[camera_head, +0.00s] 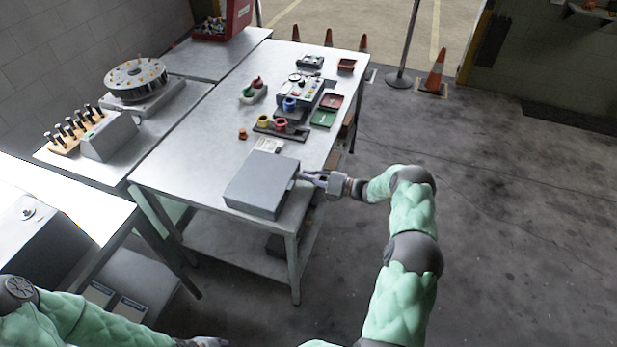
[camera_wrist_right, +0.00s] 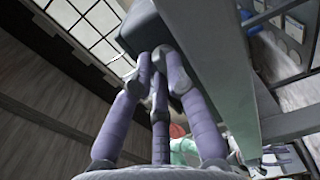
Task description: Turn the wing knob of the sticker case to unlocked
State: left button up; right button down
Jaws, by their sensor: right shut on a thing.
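The sticker case, a flat grey box (camera_head: 262,187), lies at the near right corner of the middle table. My right gripper (camera_head: 302,177) reaches it from the right, fingertips at its right side. In the right wrist view the fingers (camera_wrist_right: 160,62) close together against the dark face of the case (camera_wrist_right: 143,30). They are shut on the wing knob, which they hide, so I cannot tell its angle. My left gripper (camera_head: 208,342) is only partly visible at the bottom edge, away from the case, and its jaws do not show clearly.
A white label card (camera_head: 268,145) lies behind the case. Farther back are coloured rings on a dark holder (camera_head: 281,128), a control box (camera_head: 300,90) and red and green trays (camera_head: 324,118). The table front beside the case is bare. Floor to the right is open, with an orange cone (camera_head: 435,72).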

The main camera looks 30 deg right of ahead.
jog(key=c, duration=1.5)
grip_release()
